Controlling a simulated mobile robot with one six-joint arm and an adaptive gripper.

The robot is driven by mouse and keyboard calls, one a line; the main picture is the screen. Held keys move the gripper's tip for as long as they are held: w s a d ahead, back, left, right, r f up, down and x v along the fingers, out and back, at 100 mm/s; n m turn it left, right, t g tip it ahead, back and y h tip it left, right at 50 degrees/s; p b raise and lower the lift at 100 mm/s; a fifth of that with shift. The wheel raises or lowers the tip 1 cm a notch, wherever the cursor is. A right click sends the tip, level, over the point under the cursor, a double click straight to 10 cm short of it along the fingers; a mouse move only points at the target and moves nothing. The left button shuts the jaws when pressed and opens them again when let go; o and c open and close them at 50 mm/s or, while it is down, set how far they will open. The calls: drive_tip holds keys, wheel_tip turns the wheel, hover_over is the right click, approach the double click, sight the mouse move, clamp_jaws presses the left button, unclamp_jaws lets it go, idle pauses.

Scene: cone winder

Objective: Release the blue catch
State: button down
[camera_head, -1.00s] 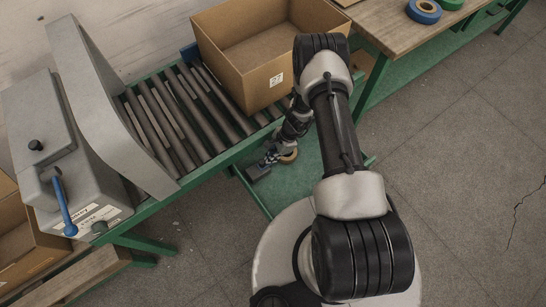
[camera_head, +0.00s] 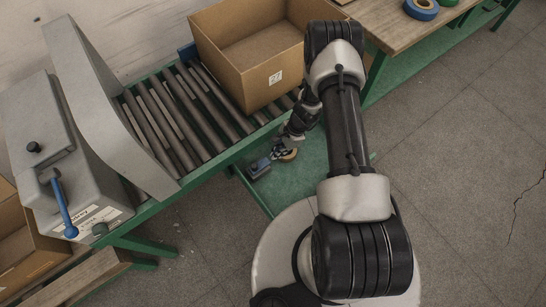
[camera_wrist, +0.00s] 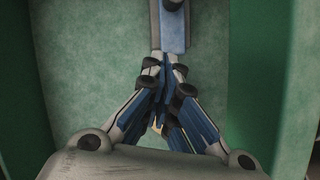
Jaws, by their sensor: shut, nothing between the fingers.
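A long blue lever (camera_head: 64,208) with a rounded end hangs on the front of the grey machine (camera_head: 75,155) at the left of the head view. A small blue part (camera_head: 188,51) shows at the conveyor's far edge; I cannot tell which blue part is the catch. My gripper (camera_wrist: 165,68) is shut with its fingers together, low over the green shelf and far right of the lever. A blue-grey item (camera_wrist: 173,28) with a dark knob lies just beyond the fingertips; it also shows in the head view (camera_head: 258,168). Contact is unclear.
A roller conveyor (camera_head: 180,115) carries an open cardboard box (camera_head: 245,72). A wooden bench (camera_head: 400,30) with tape rolls (camera_head: 421,9) stands at upper right. A tan ring lies by my gripper, partly hidden. Another carton (camera_head: 25,240) sits at lower left. Floor at right is clear.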

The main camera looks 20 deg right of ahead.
drive_tip(key=p+v, duration=0.1)
drive_tip(key=v, duration=0.6)
drive_tip(key=shift+a+p, duration=0.3)
drive_tip(key=shift+p, duration=0.05)
drive_tip(key=shift+s, duration=0.1)
drive_tip(key=a+r+n+t, duration=0.1)
drive_tip(key=a+r+n, duration=0.15)
drive_tip(key=r, duration=0.85)
drive_tip(key=a+r+n+h, duration=0.1)
drive_tip(key=r+n, duration=0.2)
drive_tip(key=r, duration=0.7)
drive_tip(key=a+r+n+t, duration=0.1)
drive_tip(key=r+n, duration=0.2)
drive_tip(key=r, duration=0.8)
drive_tip(key=s+r+n+t+h, duration=0.1)
drive_tip(key=s+r+n, duration=0.3)
drive_tip(key=s+r, duration=0.4)
drive_tip(key=s+a+r+n+t+h, duration=0.1)
drive_tip(key=s+r+n+h, duration=0.1)
drive_tip(key=s+r+n, duration=0.3)
drive_tip(key=s+r, duration=0.3)
drive_tip(key=s, duration=0.4)
drive_tip(key=shift+s+a+t, duration=0.2)
drive_tip(key=shift+s+t, duration=0.15)
drive_tip(key=shift+t, duration=0.05)
